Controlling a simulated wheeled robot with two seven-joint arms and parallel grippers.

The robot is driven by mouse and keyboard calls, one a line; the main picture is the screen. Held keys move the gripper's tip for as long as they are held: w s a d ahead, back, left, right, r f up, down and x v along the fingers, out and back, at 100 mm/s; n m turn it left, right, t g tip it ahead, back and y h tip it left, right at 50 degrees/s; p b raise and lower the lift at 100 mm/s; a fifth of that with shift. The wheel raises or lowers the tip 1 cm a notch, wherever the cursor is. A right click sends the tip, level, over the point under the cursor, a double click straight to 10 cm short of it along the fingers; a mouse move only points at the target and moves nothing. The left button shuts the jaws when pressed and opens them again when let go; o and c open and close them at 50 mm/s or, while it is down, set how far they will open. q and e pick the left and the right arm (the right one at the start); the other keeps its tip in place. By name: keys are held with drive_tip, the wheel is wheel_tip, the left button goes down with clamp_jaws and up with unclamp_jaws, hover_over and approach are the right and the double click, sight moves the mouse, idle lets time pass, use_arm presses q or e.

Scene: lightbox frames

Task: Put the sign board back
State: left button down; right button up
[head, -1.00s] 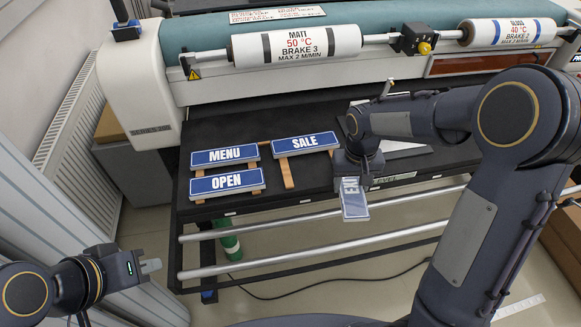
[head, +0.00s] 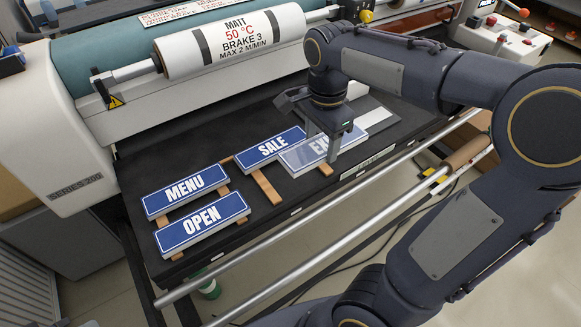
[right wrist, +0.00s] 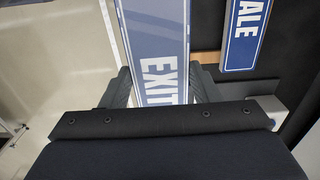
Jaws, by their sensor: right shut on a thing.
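The blue EXIT sign board (head: 296,158) is held in my right gripper (head: 325,143), whose fingers straddle it near the lettering. It is just right of and in front of the SALE board (head: 268,147), over a wooden strip end (head: 326,170). I cannot tell whether it touches the wood. In the right wrist view the EXIT board (right wrist: 155,45) passes between the two fingers (right wrist: 163,88), with the SALE board (right wrist: 243,38) to its right. The MENU board (head: 184,190) and OPEN board (head: 202,222) lie on wooden strips at left. My left gripper is out of view.
The boards are on a black table (head: 145,160) below a laminating machine with a white MATT roll (head: 235,42). A grey plate (head: 375,112) lies behind my right gripper. Metal bars (head: 320,248) run along the table's front.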

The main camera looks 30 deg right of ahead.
drive_tip(key=w+a+f, duration=0.2)
drive_tip(key=a+f, duration=0.1)
drive_tip(key=w+a+f, duration=0.1)
drive_tip(key=f, duration=0.1)
drive_tip(key=shift+a+f, duration=0.2)
drive_tip(key=shift+f, duration=0.05)
drive_tip(key=f, duration=0.1)
drive_tip(key=f+b, duration=0.1)
drive_tip(key=f, duration=0.1)
drive_tip(key=shift+w+a+f, duration=0.1)
drive_tip(key=shift+w+a, duration=0.05)
drive_tip(key=shift+a, duration=0.2)
drive_tip(key=shift+f, duration=0.4)
drive_tip(key=shift+f, duration=0.1)
drive_tip(key=o, duration=1.1)
